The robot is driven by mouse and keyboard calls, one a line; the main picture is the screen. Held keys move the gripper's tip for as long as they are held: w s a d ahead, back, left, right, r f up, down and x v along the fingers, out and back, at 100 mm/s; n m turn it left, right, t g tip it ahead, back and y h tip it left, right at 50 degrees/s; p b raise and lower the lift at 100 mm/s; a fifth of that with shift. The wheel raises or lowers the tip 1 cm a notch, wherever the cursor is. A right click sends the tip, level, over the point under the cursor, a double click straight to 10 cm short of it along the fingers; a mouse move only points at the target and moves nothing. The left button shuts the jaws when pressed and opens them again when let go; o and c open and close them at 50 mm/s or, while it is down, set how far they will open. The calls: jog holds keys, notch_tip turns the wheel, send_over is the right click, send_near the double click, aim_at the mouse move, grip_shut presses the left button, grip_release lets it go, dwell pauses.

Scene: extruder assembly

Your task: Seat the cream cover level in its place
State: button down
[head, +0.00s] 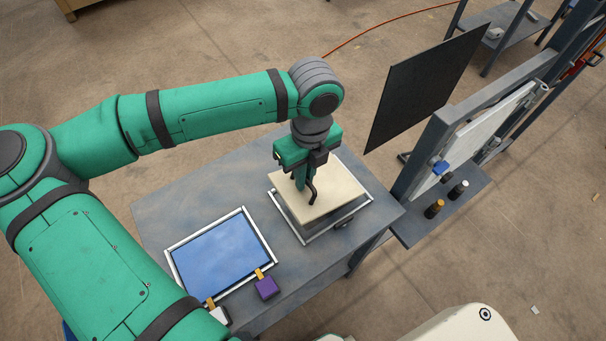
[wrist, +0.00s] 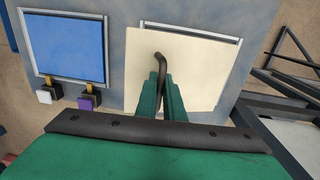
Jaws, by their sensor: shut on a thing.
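The cream cover (head: 338,191) is a flat square plate with a dark bent handle (head: 313,190). Whether the cover touches the body all round is hidden.
A blue panel in a light frame (head: 222,254) lies left on the grey table (head: 170,212), with a purple block (head: 266,288) and a white block (head: 219,316) at its near edge.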

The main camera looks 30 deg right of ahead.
aim_at(304, 193)
jog(key=h, duration=0.3)
jog(key=shift+f, duration=3.45)
jog(key=shift+f+t+h, duration=0.1)
jog(key=shift+t+h, duration=0.2)
jog(key=shift+f, duration=0.1)
jog(key=shift+f, duration=0.8)
jog(key=shift+f, duration=0.35)
